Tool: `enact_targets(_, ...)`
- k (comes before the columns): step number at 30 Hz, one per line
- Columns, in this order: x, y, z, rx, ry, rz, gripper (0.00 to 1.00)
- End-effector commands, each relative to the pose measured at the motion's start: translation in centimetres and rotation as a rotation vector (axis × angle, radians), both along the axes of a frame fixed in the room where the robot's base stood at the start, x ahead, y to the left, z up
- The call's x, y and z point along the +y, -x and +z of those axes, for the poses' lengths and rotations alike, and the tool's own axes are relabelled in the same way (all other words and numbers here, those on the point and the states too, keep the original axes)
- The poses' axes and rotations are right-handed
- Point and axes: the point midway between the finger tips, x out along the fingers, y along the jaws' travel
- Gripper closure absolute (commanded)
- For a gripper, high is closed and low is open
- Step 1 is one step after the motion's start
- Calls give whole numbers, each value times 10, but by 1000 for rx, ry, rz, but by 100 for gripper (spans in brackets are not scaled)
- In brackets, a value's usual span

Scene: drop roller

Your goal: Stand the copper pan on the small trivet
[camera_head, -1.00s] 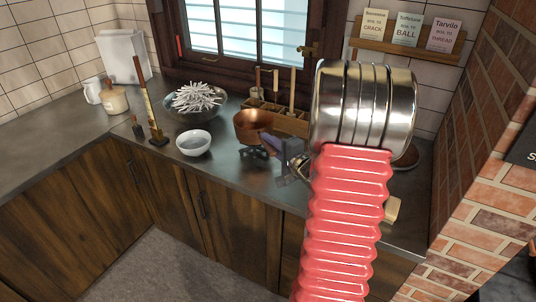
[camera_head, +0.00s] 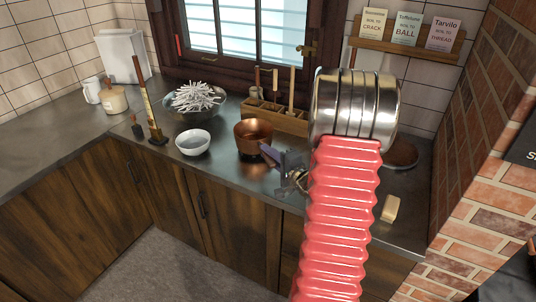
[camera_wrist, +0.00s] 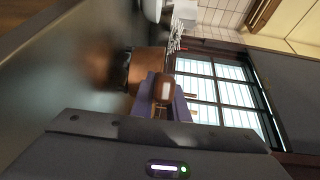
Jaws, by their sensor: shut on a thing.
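The copper pan (camera_head: 253,139) stands about level over the counter in the head view. It also shows in the wrist view (camera_wrist: 150,61). My gripper (camera_head: 270,154) is shut on the pan's handle (camera_wrist: 163,89), with its purple jaws on both sides of it. A dark piece (camera_wrist: 125,72) at the pan's underside in the wrist view looks like the small trivet. In the head view the pan hides the trivet almost wholly. I cannot tell whether the pan rests on it or is just above it.
A white bowl (camera_head: 193,142) stands left of the pan, with a metal bowl of white sticks (camera_head: 196,107) behind it. A wooden utensil box (camera_head: 276,117) is close behind the pan. A pale block (camera_head: 390,208) lies near the front edge at right.

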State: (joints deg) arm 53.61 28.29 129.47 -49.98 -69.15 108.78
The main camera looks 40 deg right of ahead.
Motion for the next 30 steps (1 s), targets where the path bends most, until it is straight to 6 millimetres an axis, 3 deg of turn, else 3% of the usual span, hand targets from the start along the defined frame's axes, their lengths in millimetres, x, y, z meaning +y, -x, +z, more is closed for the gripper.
enact_targets(8, -1, 0, 0, -3, 1, 0, 100)
enact_targets(9, 0, 0, -1, 0, 0, -1, 85)
enact_targets(17, -1, 0, -1, 0, 0, -1, 67)
enact_targets(26, -1, 0, 1, -1, 1, -1, 67)
enact_targets(30, 0, 10, 2, 0, 0, -3, 67)
